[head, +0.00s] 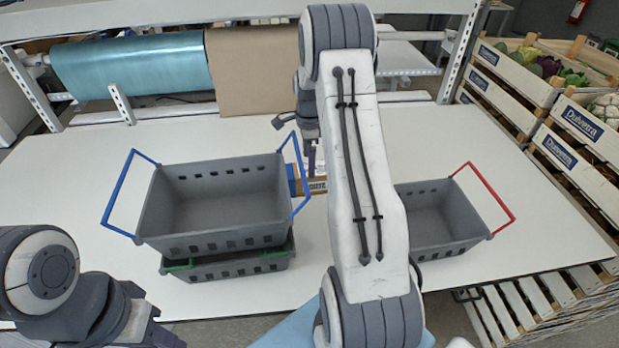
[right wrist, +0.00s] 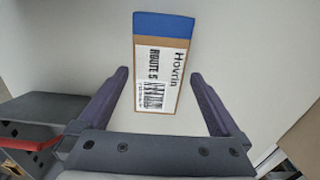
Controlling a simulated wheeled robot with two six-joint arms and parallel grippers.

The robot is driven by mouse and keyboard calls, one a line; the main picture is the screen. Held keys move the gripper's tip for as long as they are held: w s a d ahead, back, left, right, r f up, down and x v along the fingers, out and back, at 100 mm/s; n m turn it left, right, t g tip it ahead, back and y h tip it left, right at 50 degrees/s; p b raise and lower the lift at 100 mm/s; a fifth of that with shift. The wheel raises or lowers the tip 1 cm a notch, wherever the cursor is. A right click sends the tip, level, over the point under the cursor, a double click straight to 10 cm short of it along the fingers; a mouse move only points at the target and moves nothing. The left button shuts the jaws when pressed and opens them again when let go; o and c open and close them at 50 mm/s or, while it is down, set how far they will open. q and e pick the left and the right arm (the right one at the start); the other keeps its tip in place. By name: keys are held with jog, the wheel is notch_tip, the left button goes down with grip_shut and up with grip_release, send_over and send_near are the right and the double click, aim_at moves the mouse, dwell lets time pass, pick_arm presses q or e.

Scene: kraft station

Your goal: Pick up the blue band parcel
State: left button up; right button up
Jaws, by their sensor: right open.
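The blue band parcel (right wrist: 163,75) is a brown box with a blue band at one end and a white label reading Hovrin, ROUTE 5. In the head view only a small part of the parcel (head: 316,186) shows, between the blue-handled basket and my right arm. My right gripper (right wrist: 160,76) is open and empty. In the wrist view its fingers lie to either side of the parcel's lower part, with a gap on both sides; I cannot tell the height between them. My left gripper (head: 152,335) is at the lower left, mostly cut off by the frame, its jaws unclear.
A grey basket with blue handles (head: 215,230) sits on a green-handled basket (head: 225,267) left of the parcel. A red-handled grey basket (head: 445,215) stands to the right. Paper rolls (head: 130,75) hang behind the white table (head: 80,180). Produce crates (head: 570,150) stand at right.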

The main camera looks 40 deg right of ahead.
notch_tip(320, 180, down, 3)
jog(key=shift+r+p, duration=0.15)
jog(key=shift+p, duration=0.25)
jog(key=shift+s+f+p, duration=0.1)
jog(key=shift+f+p, duration=0.15)
jog(key=shift+p, duration=0.05)
jog(key=f, duration=0.1)
jog(key=f+p, duration=0.2)
jog(key=shift+s+d+f, duration=0.15)
jog(key=shift+d+f, duration=0.05)
jog(key=shift+d, duration=0.05)
jog(key=shift+f, duration=0.65)
jog(key=c, duration=1.3)
jog(key=shift+c, duration=0.9)
jog(key=shift+r, duration=0.15)
